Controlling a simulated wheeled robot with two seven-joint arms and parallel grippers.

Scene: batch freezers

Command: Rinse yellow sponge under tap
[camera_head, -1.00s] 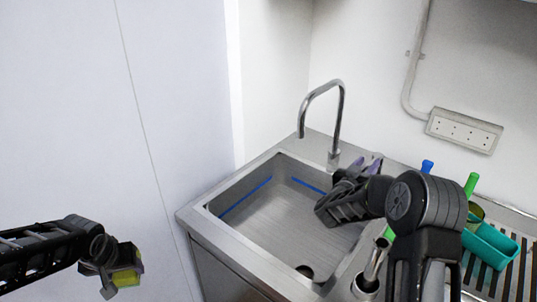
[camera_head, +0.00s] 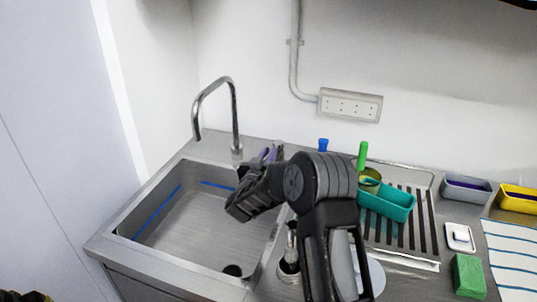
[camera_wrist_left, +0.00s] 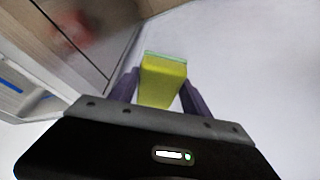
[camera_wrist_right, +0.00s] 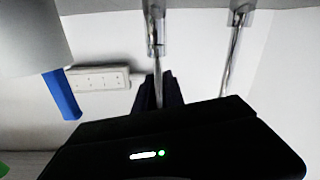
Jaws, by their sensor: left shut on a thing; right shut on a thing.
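The yellow sponge (camera_wrist_left: 162,82), with a thin green edge, is between the fingers of my left gripper (camera_wrist_left: 158,88) in the left wrist view. That gripper is shut on it, away from the sink. In the head view only a dark scrap of that arm shows at the bottom left corner. The steel tap (camera_head: 233,110) arches over the back left of the sink (camera_head: 190,228); I see no water stream in the head view. My right gripper (camera_head: 270,153) is at the tap's base, shut on a thin metal part, seemingly the tap lever (camera_wrist_right: 157,62).
A teal container (camera_head: 390,203) sits on the drainer (camera_head: 425,225) at right. A green sponge (camera_head: 468,276), a small white dish (camera_head: 460,238) and a striped cloth (camera_head: 512,258) lie further right. A steel holder (camera_head: 289,270) stands beside the sink. A wall is at left.

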